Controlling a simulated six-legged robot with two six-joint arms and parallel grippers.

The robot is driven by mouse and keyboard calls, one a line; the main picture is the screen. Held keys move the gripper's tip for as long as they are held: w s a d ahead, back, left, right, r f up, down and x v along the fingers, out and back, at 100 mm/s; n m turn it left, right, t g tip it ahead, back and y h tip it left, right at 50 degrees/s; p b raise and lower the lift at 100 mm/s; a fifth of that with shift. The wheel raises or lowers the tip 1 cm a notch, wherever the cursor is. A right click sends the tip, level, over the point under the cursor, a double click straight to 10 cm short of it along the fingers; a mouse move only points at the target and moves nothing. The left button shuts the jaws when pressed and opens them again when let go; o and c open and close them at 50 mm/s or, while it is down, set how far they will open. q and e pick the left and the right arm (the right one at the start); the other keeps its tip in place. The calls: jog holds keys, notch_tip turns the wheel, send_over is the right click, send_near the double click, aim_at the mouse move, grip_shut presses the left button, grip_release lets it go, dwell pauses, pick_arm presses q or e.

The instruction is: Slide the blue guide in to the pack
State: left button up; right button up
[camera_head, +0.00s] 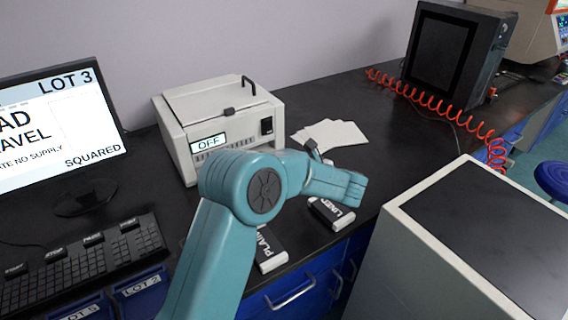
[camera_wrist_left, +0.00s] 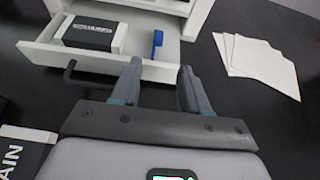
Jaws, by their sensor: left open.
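In the left wrist view an open white drawer (camera_wrist_left: 42,54) holds a dark pack with a white label band reading SQUARED (camera_wrist_left: 91,34). The small blue guide (camera_wrist_left: 156,42) stands in the same drawer, right of the pack with a gap between them. My left gripper (camera_wrist_left: 159,73) is open and empty, its two fingers just short of the drawer front and pointing toward the guide. In the head view my left arm crosses in front of the white machine showing OFF (camera_head: 209,143) and hides the drawer, pack and guide. My right gripper is not in view.
White sheets (camera_head: 338,134) lie right of the machine. Boxes marked PLAIN (camera_head: 270,250) and LINED (camera_head: 331,213) lie near the bench front. A monitor (camera_head: 60,130) and keyboard (camera_head: 80,262) are at left. A grey-topped cabinet (camera_head: 480,235) stands at right.

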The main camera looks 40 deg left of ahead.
pick_arm(q)
jog(key=v, duration=0.4)
jog(key=shift+o, duration=0.3)
